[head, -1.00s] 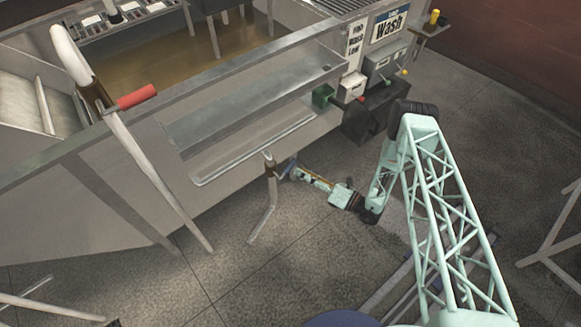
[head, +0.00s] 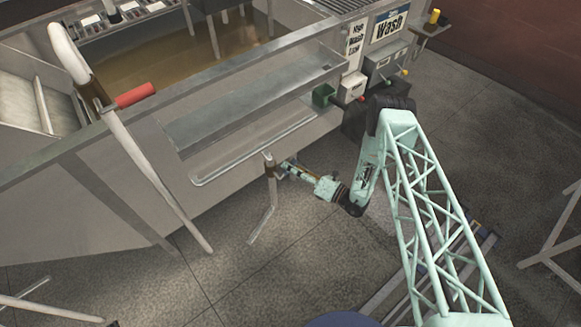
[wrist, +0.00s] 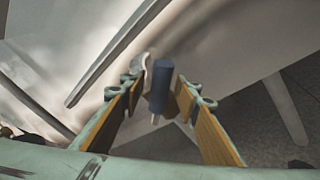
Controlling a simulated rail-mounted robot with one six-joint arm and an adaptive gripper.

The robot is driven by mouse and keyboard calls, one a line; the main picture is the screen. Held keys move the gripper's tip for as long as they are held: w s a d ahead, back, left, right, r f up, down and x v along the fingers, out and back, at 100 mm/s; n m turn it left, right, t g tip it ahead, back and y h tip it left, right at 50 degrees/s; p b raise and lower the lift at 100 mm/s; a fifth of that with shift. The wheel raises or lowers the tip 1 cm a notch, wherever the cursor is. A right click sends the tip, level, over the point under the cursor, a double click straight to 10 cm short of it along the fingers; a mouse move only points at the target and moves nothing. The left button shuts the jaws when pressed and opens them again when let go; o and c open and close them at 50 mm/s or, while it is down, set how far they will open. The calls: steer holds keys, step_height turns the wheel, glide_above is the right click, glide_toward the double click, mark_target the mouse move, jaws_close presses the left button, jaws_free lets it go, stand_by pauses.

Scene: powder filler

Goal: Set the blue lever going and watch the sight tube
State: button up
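In the wrist view, the blue lever's dark blue grip (wrist: 158,90) shows between the two fingers of my gripper (wrist: 161,82), with a gap on each side. The fingers have orange-brown inner faces and are spread open. I cannot tell how deep the grip sits between them. In the head view, my gripper (head: 286,168) is beside a brown pivot bracket (head: 270,166) on a pale bent bar below the machine's trough. The lever's grip is mostly hidden there behind my gripper. I cannot pick out a sight tube for certain in either view.

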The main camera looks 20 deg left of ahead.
steer(key=shift+c, duration=0.3)
jaws_close()
